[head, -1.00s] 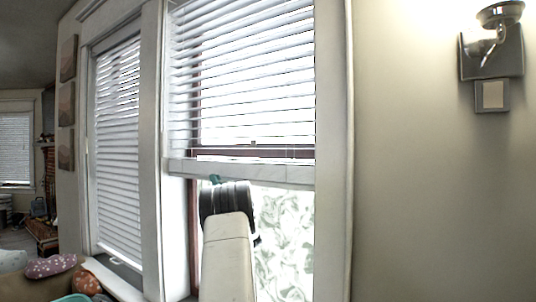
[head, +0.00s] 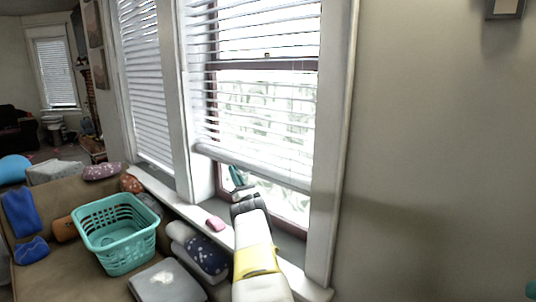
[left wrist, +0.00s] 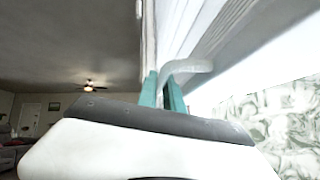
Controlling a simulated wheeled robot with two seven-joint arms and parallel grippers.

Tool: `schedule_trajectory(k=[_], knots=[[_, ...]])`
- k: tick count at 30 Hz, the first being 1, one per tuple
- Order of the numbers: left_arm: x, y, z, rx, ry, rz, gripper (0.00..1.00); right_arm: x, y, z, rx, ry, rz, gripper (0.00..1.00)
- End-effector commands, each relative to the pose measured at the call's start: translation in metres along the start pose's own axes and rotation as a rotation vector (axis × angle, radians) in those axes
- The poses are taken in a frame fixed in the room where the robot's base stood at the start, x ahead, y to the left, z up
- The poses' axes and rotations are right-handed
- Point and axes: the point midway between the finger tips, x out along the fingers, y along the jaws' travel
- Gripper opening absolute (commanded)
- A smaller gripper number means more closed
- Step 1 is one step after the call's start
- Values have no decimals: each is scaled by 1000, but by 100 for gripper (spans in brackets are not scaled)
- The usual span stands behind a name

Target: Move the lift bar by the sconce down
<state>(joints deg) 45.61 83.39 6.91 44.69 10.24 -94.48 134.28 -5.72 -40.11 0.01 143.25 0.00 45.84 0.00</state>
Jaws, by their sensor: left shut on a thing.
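The lift bar (head: 265,170) is the white bottom rail of the blind in the window nearest the sconce (head: 505,8). It hangs across the lower pane, well below the dark red sash bar. My left gripper (head: 238,178) is at the rail's left part, its teal fingers just below it. In the left wrist view, the teal fingers (left wrist: 163,90) are shut on a pale curved handle (left wrist: 190,68) under the rail. Only the sconce's lower plate shows. A small teal piece at the right edge, perhaps my right gripper (head: 531,289), is mostly cut off.
A sill (head: 290,272) runs below the window, with a pink object (head: 215,223) on it. The wall at the right is bare.

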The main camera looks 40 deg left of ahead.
Motion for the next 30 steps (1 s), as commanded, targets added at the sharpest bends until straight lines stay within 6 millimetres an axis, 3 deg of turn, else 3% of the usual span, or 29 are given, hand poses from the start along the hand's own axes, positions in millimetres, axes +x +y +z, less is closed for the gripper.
schedule_trajectory(k=[3,10,29,30], knots=[[-17,-4,-17,2,2,1,0,0,0,0,0,0,0,32],[-35,-9,-34,1,2,1,0,0,0,0,0,0,0,32],[-41,-12,-41,1,2,0,0,0,0,0,0,0,0,32],[-41,-12,-41,1,2,0,19,0,0,0,0,0,0,32]])
